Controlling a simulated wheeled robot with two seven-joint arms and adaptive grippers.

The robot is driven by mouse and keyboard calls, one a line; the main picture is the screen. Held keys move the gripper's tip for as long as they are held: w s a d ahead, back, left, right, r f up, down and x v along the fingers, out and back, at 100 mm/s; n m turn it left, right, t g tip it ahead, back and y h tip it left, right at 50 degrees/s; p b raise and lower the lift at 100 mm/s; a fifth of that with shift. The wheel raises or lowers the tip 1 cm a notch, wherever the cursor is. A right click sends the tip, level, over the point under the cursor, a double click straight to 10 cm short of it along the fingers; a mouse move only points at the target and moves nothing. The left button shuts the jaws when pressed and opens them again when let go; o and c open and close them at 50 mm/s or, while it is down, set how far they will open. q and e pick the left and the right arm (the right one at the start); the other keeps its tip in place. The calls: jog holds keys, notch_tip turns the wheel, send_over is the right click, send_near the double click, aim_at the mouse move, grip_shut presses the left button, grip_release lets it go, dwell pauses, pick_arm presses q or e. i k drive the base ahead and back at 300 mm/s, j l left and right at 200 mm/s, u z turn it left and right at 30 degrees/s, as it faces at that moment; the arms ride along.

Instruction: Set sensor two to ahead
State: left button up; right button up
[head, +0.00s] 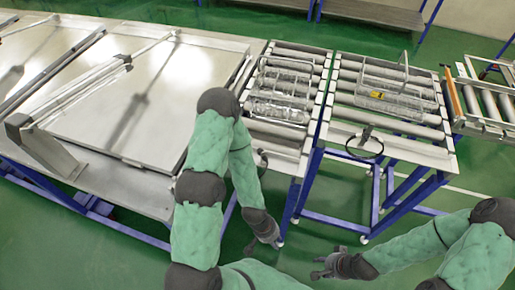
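A sensor with a dark post and a thin black ring (365,146) stands at the front edge of the right roller conveyor section. A second, similar dark ringed part (262,160) shows at the front of the left roller section, partly hidden by my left arm. I cannot tell which is sensor two, nor which way either is set. My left gripper (268,240) hangs low in front of the left section, clear of both sensors; its fingers are too small to read. My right gripper (316,268) is open and empty over the floor, below and left of the right ring.
A large metal table (130,95) fills the left. Blue conveyor legs (310,190) stand near my grippers. Green floor lies open in front.

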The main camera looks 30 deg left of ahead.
aim_at(263, 157)
jog(key=j+u, duration=0.1)
jog(key=u, duration=0.75)
